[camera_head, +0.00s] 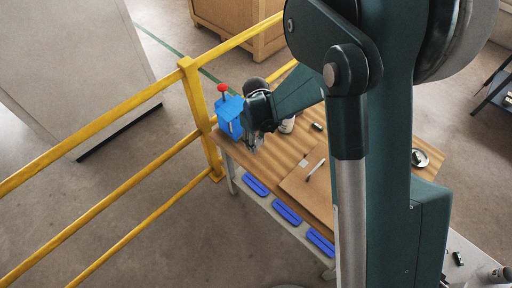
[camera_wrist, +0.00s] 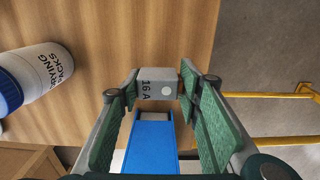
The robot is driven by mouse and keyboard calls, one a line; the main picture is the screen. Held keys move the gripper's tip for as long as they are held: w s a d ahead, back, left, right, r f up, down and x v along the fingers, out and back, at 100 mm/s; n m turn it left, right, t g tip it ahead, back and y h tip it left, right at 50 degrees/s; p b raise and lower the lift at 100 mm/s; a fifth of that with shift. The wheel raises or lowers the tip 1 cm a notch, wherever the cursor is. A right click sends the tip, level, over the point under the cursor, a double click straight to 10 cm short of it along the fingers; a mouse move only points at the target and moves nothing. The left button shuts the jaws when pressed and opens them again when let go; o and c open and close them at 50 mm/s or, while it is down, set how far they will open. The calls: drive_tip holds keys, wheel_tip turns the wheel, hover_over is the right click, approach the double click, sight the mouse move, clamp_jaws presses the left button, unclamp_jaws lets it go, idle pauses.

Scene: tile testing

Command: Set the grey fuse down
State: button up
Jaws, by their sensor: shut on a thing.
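The grey fuse (camera_wrist: 158,86), marked "16 A", sits between the fingertips of my gripper (camera_wrist: 158,90) in the wrist view. The fingers are shut on its two sides. The wooden table top (camera_wrist: 130,35) shows behind the fuse; I cannot tell whether the fuse touches it. In the head view my gripper (camera_head: 252,147) is low over the table's left end, and the fuse is too small to make out there.
A blue box (camera_head: 230,116) with a red-topped item stands close by. A blue surface (camera_wrist: 152,147) shows below the fuse. A brown board (camera_head: 300,184) is on the table; yellow rails (camera_head: 150,92) run alongside.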

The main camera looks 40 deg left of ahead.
drive_tip(key=shift+f, duration=0.1)
drive_tip(key=shift+f, duration=1.8)
drive_tip(key=shift+f+b, duration=0.2)
drive_tip(key=shift+b, duration=0.3)
drive_tip(key=o, duration=0.9)
drive_tip(key=shift+r, duration=0.2)
wheel_tip(320, 180, up, 12)
drive_tip(key=shift+r+p, duration=0.1)
drive_tip(key=shift+p, duration=0.9)
drive_tip(key=shift+d, duration=0.1)
